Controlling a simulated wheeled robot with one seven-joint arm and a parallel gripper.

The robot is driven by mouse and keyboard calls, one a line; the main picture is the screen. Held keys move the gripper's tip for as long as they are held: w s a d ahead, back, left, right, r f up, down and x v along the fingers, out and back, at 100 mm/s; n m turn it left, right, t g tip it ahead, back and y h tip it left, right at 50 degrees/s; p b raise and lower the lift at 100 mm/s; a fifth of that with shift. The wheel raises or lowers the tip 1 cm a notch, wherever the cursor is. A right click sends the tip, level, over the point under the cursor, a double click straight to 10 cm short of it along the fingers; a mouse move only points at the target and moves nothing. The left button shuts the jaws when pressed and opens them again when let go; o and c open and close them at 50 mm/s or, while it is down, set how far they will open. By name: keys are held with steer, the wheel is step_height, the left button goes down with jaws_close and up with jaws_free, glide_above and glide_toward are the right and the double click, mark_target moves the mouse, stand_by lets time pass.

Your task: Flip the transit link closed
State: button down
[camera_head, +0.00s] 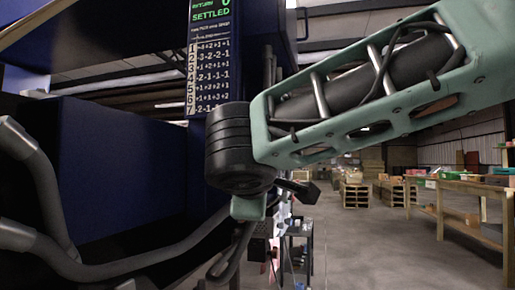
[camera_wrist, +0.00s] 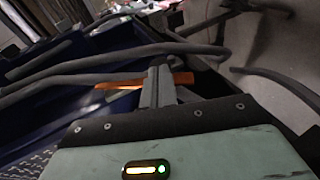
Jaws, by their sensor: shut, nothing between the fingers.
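My gripper (camera_wrist: 160,68) is shut and empty in the wrist view, its two grey fingers together and pointing away from the camera. An orange bar (camera_wrist: 122,84) lies crosswise behind the fingers and shows on both sides of them. It may be the transit link; I cannot tell for sure, nor whether the fingers touch it. The fingers hide its middle. In the head view my green arm reaches in from the upper right to the blue machine (camera_head: 125,150); the fingers and the orange bar are not clearly visible there.
Thick grey pipes or cables (camera_wrist: 95,68) run close to the fingers across the dark blue machine. A sign (camera_head: 208,65) on the machine reads "SETTLED" above rows of numbers. A wooden workbench (camera_head: 455,187) stands at the right, with open floor between.

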steer(key=w+d+f+t+h+b, duration=0.1)
steer(key=w+f+t+b, duration=0.3)
steer(key=b, duration=1.2)
steer(key=shift+w+d+n+t+b, duration=0.35)
steer(key=shift+w+d+n+t, duration=0.1)
steer(key=shift+w+t, duration=0.1)
steer(key=shift+w+d, duration=0.15)
steer(key=shift+w, duration=0.05)
steer(key=shift+s+f, duration=0.1)
